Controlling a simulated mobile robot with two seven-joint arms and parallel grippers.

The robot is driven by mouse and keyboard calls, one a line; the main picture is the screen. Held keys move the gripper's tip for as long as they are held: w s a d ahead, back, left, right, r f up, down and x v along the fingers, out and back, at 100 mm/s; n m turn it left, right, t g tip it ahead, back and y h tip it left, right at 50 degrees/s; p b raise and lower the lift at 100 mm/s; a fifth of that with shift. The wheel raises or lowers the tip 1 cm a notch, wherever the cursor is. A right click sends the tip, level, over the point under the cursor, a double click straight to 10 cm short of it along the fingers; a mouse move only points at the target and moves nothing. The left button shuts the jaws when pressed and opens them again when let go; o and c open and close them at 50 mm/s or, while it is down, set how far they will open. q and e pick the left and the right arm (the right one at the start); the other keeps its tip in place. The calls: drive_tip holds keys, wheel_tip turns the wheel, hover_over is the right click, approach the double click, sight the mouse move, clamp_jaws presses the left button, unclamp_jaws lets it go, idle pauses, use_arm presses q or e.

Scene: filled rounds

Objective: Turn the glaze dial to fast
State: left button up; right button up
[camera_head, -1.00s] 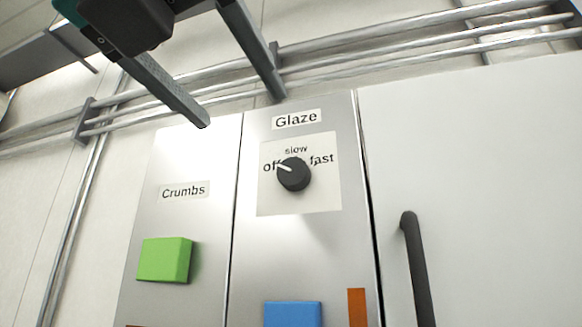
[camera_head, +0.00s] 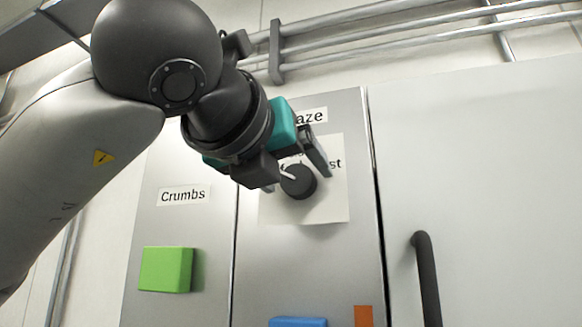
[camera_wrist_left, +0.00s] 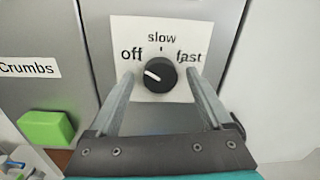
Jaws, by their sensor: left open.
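The glaze dial (camera_head: 299,183) is a round dark knob with a white pointer line on a pale plate (camera_head: 330,208). In the left wrist view the dial (camera_wrist_left: 159,76) has its pointer toward the left, near "off". The word "slow" is above it and "fast" (camera_wrist_left: 189,57) is to its right. My left gripper (camera_head: 300,172) is open in front of the dial. In the wrist view its fingers lie on either side of the knob, apart from it. In the head view the gripper hides part of the "Glaze" label and plate. My right gripper is not in view.
A green block-shaped button (camera_head: 166,269) sits under the "Crumbs" label (camera_head: 183,195) on the left panel. A blue button (camera_head: 298,322) and an orange patch (camera_head: 363,316) are below the dial. A dark vertical handle (camera_head: 427,280) is at the right. Metal pipes run above.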

use_arm(q)
drive_tip(key=shift+w, duration=0.1)
clamp_jaws()
idle(0.7)
